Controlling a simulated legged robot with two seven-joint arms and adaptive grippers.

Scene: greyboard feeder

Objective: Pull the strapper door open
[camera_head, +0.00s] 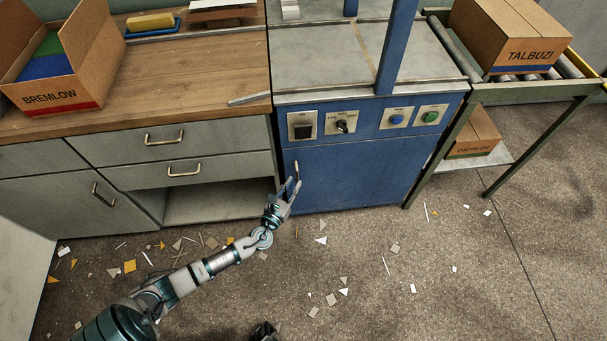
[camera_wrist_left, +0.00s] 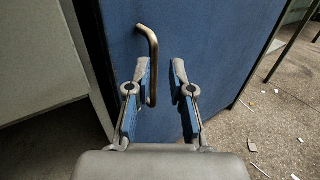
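The strapper door (camera_head: 350,172) is the blue front panel below the control strip. It looks shut, flush with the cabinet. Its upright metal handle (camera_head: 297,170) is near the door's left edge. My left gripper (camera_head: 293,186) is at the handle's lower part. In the left wrist view the handle (camera_wrist_left: 153,60) comes down between the parted fingers of the left gripper (camera_wrist_left: 163,85), close to the left finger. The fingers are open; whether one touches the handle I cannot tell.
Left of the strapper is a workbench (camera_head: 180,72) with drawers and an open shelf space. A green-framed roller conveyor (camera_head: 520,90) stands at right. The floor before the door is open, with scattered board scraps.

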